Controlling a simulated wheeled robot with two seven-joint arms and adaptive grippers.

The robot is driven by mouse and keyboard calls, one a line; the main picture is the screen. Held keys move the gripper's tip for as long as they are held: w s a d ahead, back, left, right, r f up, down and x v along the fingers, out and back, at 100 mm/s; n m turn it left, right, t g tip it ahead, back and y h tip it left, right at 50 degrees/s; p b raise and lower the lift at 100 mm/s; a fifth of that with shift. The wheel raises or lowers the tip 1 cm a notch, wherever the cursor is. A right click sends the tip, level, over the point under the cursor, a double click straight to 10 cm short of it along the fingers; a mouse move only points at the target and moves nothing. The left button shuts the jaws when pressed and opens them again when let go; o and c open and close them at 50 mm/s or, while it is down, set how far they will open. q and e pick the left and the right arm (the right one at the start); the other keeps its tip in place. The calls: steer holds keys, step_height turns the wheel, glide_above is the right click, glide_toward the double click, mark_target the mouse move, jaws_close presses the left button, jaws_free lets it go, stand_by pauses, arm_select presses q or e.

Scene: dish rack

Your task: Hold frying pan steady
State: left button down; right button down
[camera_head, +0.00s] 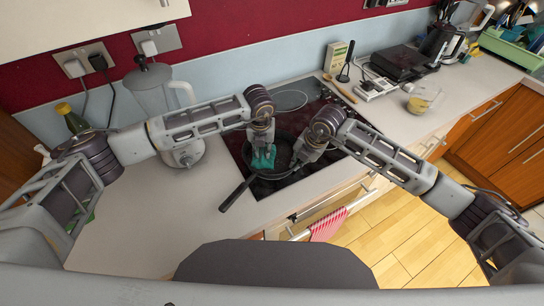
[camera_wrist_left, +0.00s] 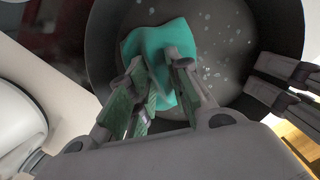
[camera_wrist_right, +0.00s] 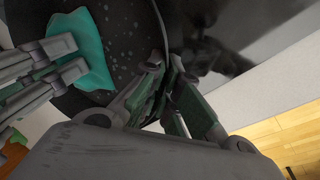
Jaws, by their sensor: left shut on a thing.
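The dark frying pan (camera_wrist_left: 225,90) sits on the hob in the head view, its handle (camera_head: 236,194) pointing toward the front left. White specks show on its inside. My left gripper (camera_head: 263,158) is shut on a teal cloth (camera_wrist_left: 160,45), which lies against the pan's inside; it also shows in the right wrist view (camera_wrist_right: 88,45). My right gripper (camera_wrist_right: 165,68) is at the pan's rim (camera_wrist_right: 158,22), with one finger on the pan's inner side and the other on its outer side. Whether its fingers press on the rim is hidden.
The black hob (camera_head: 310,105) surrounds the pan. A blender (camera_head: 152,90) stands to the left, by a bottle (camera_head: 74,119). A red striped towel (camera_head: 328,225) hangs below the front edge.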

mark_target(272, 154)
arm_select(q)
steer(key=shift+d, duration=1.6)
steer(key=shift+s+d, duration=0.1)
steer(key=shift+d, duration=1.65)
steer(key=shift+s+d, duration=0.1)
steer(key=shift+d, duration=0.05)
steer(key=shift+d, duration=0.1)
arm_select(e)
steer(key=shift+a, duration=0.15)
arm_select(q)
steer(key=shift+a+r, duration=0.1)
steer(key=shift+a, duration=1.85)
steer(key=shift+a, duration=0.1)
steer(key=shift+w+a, duration=0.2)
steer(key=shift+a, duration=1.55)
arm_select(e)
steer(key=shift+d, duration=0.2)
